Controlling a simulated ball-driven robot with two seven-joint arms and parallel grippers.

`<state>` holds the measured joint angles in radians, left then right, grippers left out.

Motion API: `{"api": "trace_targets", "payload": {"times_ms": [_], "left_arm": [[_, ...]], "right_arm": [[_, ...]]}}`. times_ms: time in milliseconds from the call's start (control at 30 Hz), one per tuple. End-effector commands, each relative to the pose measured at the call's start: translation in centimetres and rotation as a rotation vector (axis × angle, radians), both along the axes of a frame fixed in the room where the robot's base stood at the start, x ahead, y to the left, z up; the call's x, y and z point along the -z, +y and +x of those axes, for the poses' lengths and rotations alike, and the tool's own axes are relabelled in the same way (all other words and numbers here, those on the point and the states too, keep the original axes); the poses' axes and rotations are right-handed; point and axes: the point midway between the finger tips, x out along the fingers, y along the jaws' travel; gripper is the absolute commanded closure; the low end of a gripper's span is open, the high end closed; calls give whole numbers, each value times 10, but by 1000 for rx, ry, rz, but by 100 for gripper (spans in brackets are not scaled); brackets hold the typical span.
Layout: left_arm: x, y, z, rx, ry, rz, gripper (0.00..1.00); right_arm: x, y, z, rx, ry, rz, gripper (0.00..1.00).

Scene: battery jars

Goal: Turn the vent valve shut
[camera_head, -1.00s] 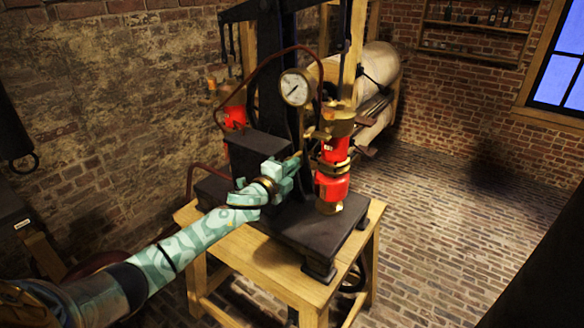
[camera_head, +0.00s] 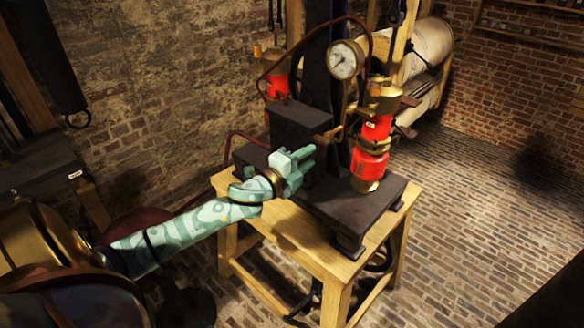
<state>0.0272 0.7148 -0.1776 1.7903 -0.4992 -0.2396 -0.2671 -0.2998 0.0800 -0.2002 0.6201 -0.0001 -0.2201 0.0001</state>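The vent valve seems to be the small brass piece (camera_head: 328,133) at the right edge of the black block on the pump stand. Its turn position is too small to read. My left gripper (camera_head: 304,163), pale green, is in front of the block, just below and left of the brass piece, and seems apart from it. No object shows in it, and its finger gap cannot be made out. My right gripper is not in view.
The black base sits on a wooden table (camera_head: 288,232). A dark hose loops above. Brick floor is open at right.

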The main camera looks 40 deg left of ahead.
Motion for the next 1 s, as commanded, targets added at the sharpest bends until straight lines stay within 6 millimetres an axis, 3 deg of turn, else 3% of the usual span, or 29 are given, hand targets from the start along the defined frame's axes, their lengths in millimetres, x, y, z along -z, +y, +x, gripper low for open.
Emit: {"api": "trace_targets", "payload": {"times_ms": [100, 300, 1000], "left_arm": [[2, 2, -27, 1, 4, 1, 68], [1, 4, -52, 0, 1, 0, 68], [0, 4, -56, 1, 2, -26, 68]], "right_arm": [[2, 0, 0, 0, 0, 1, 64], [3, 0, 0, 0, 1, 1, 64], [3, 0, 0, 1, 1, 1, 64]]}}
